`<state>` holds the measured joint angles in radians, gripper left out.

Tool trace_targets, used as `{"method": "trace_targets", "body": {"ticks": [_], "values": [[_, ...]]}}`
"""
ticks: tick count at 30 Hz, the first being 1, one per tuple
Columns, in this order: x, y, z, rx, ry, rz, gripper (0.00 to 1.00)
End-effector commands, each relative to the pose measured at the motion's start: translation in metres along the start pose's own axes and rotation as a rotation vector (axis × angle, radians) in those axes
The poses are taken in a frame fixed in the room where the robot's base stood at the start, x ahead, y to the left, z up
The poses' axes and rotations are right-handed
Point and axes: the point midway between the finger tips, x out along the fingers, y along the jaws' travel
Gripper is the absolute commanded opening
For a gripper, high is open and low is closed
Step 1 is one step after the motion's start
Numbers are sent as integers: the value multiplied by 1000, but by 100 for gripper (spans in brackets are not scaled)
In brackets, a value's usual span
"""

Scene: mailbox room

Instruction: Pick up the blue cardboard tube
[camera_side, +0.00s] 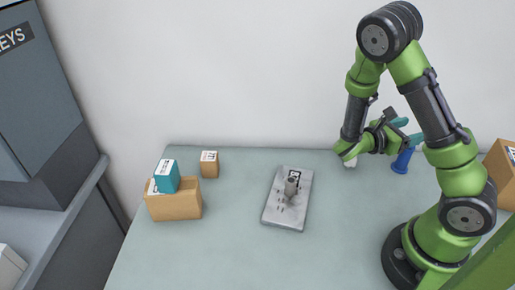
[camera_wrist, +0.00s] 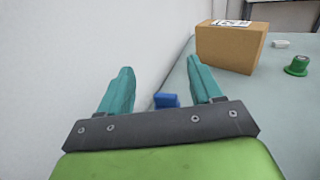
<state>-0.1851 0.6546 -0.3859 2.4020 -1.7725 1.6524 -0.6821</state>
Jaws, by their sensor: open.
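The blue cardboard tube (camera_side: 402,161) stands on the table at the back right in the side view, leaning slightly, partly behind my arm. My gripper (camera_side: 409,131) is sideways just above it, with its teal fingers apart. In the wrist view, a small blue piece (camera_wrist: 166,100), likely the tube, shows low between the open fingers of my gripper (camera_wrist: 160,67). Most of it is hidden behind the dark gripper body. Nothing is held, and I cannot tell whether a finger touches the tube.
A large cardboard box (camera_side: 502,172) stands right of the tube and also shows in the wrist view (camera_wrist: 232,48). A green spool (camera_wrist: 297,65) is beyond it. A grey plate (camera_side: 272,213) lies mid-table. Boxes (camera_side: 174,206) stand left. The wall (camera_side: 250,75) is close behind.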

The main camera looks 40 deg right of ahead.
Motion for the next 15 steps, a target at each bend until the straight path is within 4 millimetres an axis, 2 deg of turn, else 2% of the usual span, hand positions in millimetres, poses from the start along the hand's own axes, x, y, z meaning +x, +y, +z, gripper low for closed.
{"method": "trace_targets", "body": {"ticks": [3,15], "values": [[0,1,-18,-1,-3,0,65],[0,1,-55,2,-2,0,65]]}}
